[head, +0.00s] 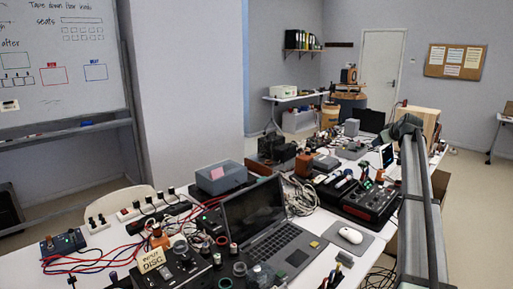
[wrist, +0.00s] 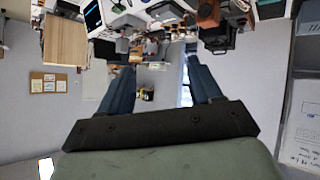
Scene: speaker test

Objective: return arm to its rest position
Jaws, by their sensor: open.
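My arm (head: 418,210) runs up the right side of the head view, from the bottom edge to above the far part of the table. Its greenish end shows near the wooden box, and its fingers are hard to make out there. In the wrist view my gripper (wrist: 160,78) has its two dark blue fingers wide apart with nothing between them. It is open and empty.
A wooden box (head: 419,120) stands close by my arm's end. A whiteboard (head: 66,60) hangs left; a corkboard (head: 455,61) hangs right.

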